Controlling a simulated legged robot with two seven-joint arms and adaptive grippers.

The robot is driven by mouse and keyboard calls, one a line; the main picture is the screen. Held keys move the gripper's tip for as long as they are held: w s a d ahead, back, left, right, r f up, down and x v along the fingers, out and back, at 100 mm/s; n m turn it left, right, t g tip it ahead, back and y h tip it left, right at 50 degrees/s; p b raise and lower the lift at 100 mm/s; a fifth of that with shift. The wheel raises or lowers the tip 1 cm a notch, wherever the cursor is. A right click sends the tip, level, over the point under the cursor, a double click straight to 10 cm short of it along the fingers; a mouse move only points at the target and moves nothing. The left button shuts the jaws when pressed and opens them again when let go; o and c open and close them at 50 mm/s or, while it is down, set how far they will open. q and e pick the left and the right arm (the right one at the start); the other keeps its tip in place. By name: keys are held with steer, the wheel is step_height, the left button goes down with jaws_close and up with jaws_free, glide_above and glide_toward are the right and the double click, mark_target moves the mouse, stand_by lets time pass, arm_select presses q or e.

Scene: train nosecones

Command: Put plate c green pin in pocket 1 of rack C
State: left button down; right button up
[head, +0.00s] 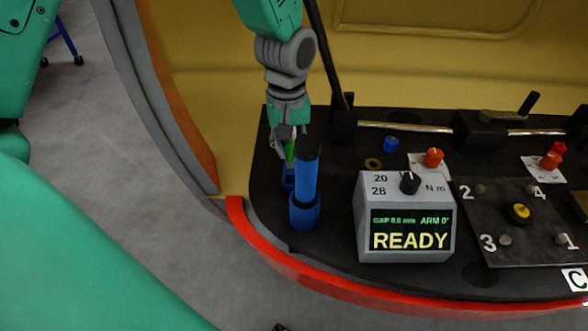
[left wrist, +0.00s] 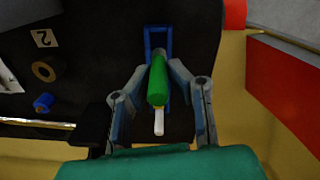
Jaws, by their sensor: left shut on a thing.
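My left gripper (head: 289,143) points down at the left end of the black table. It is shut on a green pin (head: 290,151), which also shows between the fingers in the left wrist view (left wrist: 159,82), with a pale tip (left wrist: 159,122). A small blue frame (head: 288,180) stands just below the pin; in the left wrist view the frame (left wrist: 148,42) lies around the pin's far end. I cannot tell whether the pin is inside it or above it. No rack label C shows on the frame. My right gripper is not in view.
A dark plate (head: 500,250) numbered 1 to 4, near a C label (head: 575,279), lies at the far right. A red edge (head: 330,283) bounds the front.

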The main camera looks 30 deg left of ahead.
mark_target(290, 167)
arm_select(q)
step_height(290, 167, down, 2)
steer(key=shift+w+d+f, duration=0.1)
steer(key=shift+w, duration=0.05)
step_height(290, 167, down, 4)
steer(key=shift+r+b, duration=0.15)
steer(key=shift+b, duration=0.65)
steer(key=shift+r, duration=0.1)
steer(key=c, duration=1.5)
jaws_free()
step_height(290, 167, up, 12)
steer(key=p, duration=0.4)
